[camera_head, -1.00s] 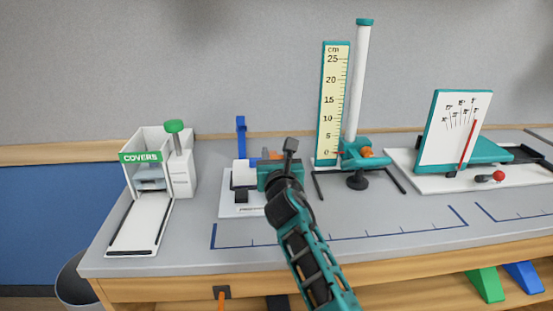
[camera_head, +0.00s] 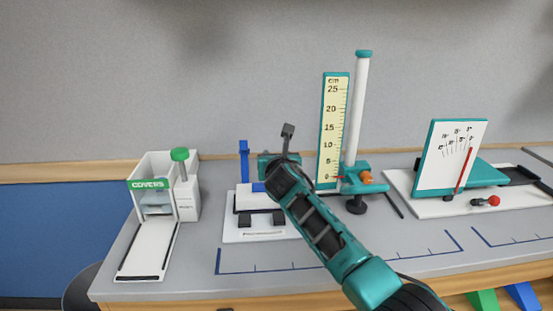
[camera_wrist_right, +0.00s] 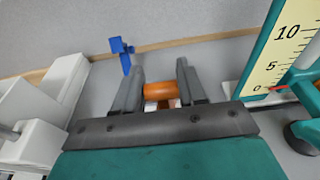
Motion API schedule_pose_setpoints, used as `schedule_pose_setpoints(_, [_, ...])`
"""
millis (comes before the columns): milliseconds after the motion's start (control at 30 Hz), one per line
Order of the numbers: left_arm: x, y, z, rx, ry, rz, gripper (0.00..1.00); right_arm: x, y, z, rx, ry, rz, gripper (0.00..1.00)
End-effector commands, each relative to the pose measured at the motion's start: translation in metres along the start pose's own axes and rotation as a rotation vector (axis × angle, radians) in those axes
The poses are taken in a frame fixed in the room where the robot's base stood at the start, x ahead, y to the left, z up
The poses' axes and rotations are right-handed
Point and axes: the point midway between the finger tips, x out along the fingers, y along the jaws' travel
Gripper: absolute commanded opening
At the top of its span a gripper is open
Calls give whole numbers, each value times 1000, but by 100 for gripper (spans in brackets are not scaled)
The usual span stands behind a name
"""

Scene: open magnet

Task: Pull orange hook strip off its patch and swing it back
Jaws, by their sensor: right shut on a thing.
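The orange piece (camera_wrist_right: 161,90), which looks like a short rounded bar, sits between the two grey fingers of my right gripper (camera_wrist_right: 160,73) in the right wrist view. I take it to be the orange hook strip; its patch is hidden. The fingers are shut on it. In the head view my right gripper is over the back of a white device base (camera_head: 262,233), and my wrist hides the fingers and the orange piece. A blue post (camera_head: 244,162) stands at the back left of this device and also shows in the wrist view (camera_wrist_right: 123,53). My left gripper is not in view.
A white covers dispenser (camera_head: 150,205) with a green knob stands at the left. A cm scale (camera_head: 333,130) and white column stand close to the right of my gripper. A dial board (camera_head: 450,155) is farther right. The front bench strip is clear.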

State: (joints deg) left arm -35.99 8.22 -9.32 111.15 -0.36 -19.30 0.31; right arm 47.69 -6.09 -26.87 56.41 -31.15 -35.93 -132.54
Motion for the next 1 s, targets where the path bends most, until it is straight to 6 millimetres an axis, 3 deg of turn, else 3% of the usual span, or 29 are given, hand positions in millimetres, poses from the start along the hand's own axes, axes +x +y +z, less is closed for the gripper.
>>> schedule_pose_setpoints(500, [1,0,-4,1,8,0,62,3,-1,-6,0,33,-5,0])
schedule_pose_setpoints(533, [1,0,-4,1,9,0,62,3,-1,-7,0,33,-5,41])
schedule_pose_setpoints(733, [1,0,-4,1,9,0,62,2,-1,-4,0,28,-3,61])
schedule_pose_setpoints(1000, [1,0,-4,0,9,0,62,2,0,-2,0,24,-2,62])
